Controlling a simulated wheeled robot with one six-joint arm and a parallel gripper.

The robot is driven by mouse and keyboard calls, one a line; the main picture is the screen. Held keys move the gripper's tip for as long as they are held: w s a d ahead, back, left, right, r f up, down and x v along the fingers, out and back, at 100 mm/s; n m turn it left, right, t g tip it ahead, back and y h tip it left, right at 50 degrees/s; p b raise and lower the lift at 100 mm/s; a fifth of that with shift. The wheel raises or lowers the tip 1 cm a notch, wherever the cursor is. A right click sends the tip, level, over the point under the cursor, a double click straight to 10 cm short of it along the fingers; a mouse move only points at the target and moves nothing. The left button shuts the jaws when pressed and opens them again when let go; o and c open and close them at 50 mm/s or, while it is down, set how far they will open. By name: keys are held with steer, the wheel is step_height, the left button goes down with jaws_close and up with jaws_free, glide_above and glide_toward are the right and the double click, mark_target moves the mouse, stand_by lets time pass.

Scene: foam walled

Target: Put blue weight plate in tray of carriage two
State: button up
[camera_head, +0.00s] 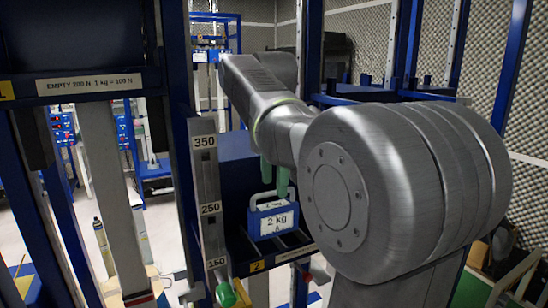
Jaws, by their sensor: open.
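The blue weight plate (272,222) has a white "2 kg" label and a handle on top. It stands upright at the tray of carriage two (295,254), which has a yellow "2" tag on its front edge. The plate's lower edge meets the slotted tray in the picture; I cannot tell how fully it is seated. My gripper (276,182) has pale green fingers, open, just above and behind the plate's handle. The fingertips are partly hidden, and I see no hold on the handle. My large grey arm covers the right of the tray area.
A grey scale post (209,205) marked 350, 250 and 150 stands just left of the plate. A green knob (226,294) is below it. Blue frames and foam walls (362,40) lie behind.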

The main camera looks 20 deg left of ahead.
step_height(320, 180, up, 5)
steer(key=shift+r, duration=0.1)
stand_by(0.3)
steer(key=o, duration=1)
steer(key=shift+r+p, duration=0.15)
steer(key=shift+p, duration=0.2)
